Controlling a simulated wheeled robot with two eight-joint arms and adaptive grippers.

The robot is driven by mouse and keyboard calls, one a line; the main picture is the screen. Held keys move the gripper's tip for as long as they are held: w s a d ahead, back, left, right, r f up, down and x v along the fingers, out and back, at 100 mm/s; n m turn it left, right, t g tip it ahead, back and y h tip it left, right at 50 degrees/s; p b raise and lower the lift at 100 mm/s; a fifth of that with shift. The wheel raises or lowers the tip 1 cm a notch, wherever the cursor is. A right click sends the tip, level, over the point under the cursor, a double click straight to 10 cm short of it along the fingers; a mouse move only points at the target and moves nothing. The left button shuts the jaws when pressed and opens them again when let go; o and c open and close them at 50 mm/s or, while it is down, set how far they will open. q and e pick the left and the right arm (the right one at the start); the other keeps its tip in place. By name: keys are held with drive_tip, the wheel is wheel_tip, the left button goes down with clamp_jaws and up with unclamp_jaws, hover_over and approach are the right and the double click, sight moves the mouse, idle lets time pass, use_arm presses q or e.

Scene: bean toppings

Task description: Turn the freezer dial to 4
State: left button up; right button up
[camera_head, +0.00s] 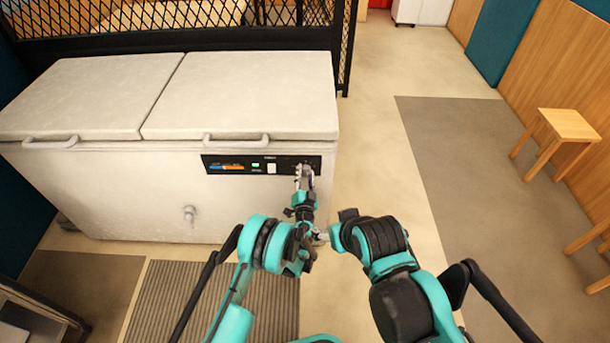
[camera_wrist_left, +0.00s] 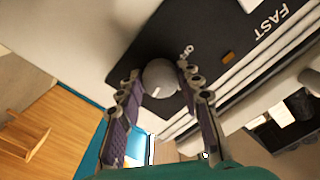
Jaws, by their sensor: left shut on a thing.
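The freezer dial (camera_wrist_left: 160,77) is a round, pale knob on the black control panel, with a small white mark near its lower edge in the left wrist view. The panel (camera_head: 225,169) is on the freezer's front at the upper right, in the head view. My left gripper (camera_head: 304,172) is at the panel's right end, its two fingers on either side of the dial and shut on it. It covers most of the dial in the head view. The number the dial points to cannot be read. My right arm's end is beside the left wrist; its fingers cannot be made out clearly.
The white chest freezer (camera_head: 110,190) has two shut lids with handles and a drain knob (camera_head: 189,215) low on its front. A ribbed mat (camera_head: 170,300) lies before it. A wooden stool (camera_head: 567,124) stands at the right. The floor between is clear.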

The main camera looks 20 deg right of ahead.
sight(305, 148)
use_arm(q)
drive_tip(key=shift+m, duration=0.4)
drive_tip(key=shift+w, duration=0.1)
drive_tip(key=o, duration=1.1)
drive_tip(key=shift+o, duration=0.2)
drive_tip(key=shift+r, duration=0.1)
wheel_tip(305, 148, up, 10)
drive_tip(key=shift+f, duration=0.1)
